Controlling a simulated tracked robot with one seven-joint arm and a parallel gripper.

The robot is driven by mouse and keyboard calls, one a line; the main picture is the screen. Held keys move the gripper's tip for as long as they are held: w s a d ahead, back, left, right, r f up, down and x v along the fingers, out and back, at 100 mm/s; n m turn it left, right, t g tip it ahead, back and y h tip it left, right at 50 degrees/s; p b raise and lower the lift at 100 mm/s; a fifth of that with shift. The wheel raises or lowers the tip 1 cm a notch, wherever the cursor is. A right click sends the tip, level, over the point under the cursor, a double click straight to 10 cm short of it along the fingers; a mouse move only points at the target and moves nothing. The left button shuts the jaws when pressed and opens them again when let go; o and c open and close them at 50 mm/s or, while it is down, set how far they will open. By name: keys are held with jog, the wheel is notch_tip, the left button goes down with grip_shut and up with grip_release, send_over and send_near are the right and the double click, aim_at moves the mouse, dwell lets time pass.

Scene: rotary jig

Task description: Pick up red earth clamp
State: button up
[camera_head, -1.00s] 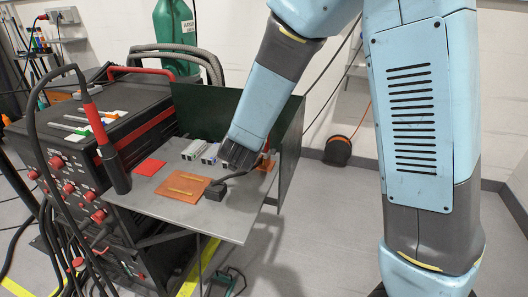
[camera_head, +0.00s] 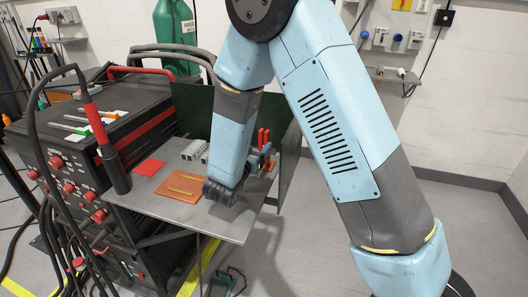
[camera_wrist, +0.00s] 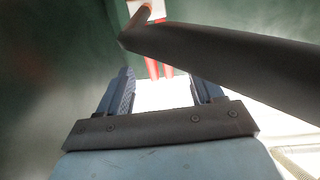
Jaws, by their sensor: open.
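The red earth clamp (camera_head: 264,136) shows in the head view as two upright red handles near the back right of the grey shelf. In the wrist view the red clamp (camera_wrist: 153,68) is ahead, between and beyond the finger tips, partly covered by a thick dark bar or cable. My gripper (camera_wrist: 166,88) is open, with nothing between its blue-grey fingers. In the head view my gripper (camera_head: 260,158) is just in front of the clamp and covers its lower part. I cannot tell whether it touches the clamp.
The shelf (camera_head: 226,228) carries a copper-coloured plate (camera_head: 184,186), a red square (camera_head: 150,167) and pale metal bars (camera_head: 193,150). Dark green screens (camera_head: 200,108) stand behind and right. The black welding machine (camera_head: 60,145) with its torch and cables is left.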

aim_at(266, 136)
jog(key=shift+x, duration=3.85)
jog(key=shift+f, duration=0.2)
grip_shut()
